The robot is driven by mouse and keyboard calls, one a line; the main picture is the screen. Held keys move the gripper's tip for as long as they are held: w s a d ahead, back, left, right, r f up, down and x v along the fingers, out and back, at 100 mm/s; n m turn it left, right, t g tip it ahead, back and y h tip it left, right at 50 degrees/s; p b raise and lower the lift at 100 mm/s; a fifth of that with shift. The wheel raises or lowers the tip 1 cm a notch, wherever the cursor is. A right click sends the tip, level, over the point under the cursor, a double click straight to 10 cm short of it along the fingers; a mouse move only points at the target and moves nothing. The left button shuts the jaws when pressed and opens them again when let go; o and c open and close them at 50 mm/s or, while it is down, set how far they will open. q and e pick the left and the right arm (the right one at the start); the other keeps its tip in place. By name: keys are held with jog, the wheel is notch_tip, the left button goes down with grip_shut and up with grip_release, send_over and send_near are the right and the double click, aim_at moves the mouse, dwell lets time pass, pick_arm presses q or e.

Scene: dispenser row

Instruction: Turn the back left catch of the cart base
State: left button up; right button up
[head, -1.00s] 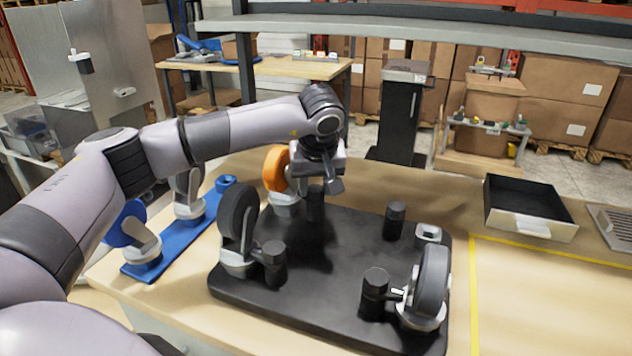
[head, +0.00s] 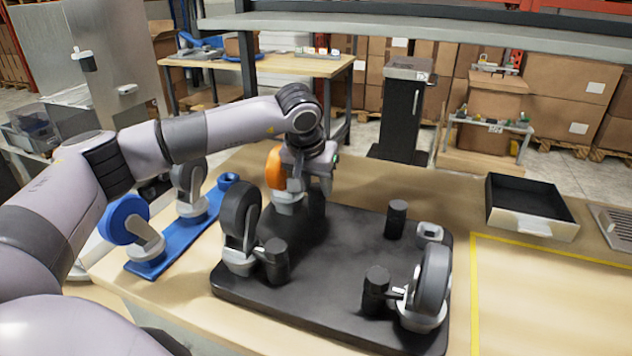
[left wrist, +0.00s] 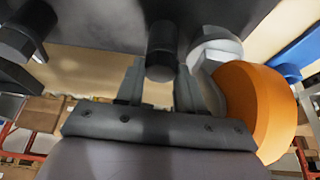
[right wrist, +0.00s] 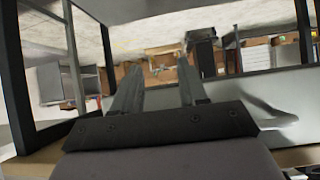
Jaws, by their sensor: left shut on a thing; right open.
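The cart base (head: 335,290) is a black plate lying on the table. Its back left catch is a black knob (head: 316,203) standing beside the caster with the orange wheel (head: 275,170). My left gripper (left wrist: 160,68) is at this corner, fingers shut on the black knob (left wrist: 161,48), one on each side. The orange wheel (left wrist: 262,110) is close beside its right finger in the left wrist view. In the head view the wrist hides the knob's top and part of the wheel. My right gripper (right wrist: 159,68) is open and empty, away from the base.
Casters with dark wheels stand at the base's front left (head: 238,215) and front right (head: 433,285), with black knobs beside them. Another black knob (head: 397,220) stands back right. A blue rack (head: 160,258) with casters is left. An open black drawer (head: 530,200) stands right.

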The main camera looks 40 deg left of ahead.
pick_arm(q)
jog(key=o, duration=1)
jog(key=shift+o, duration=0.2)
jog(key=shift+r, duration=0.1)
jog(key=v, duration=0.7)
jog(key=shift+b, duration=0.45)
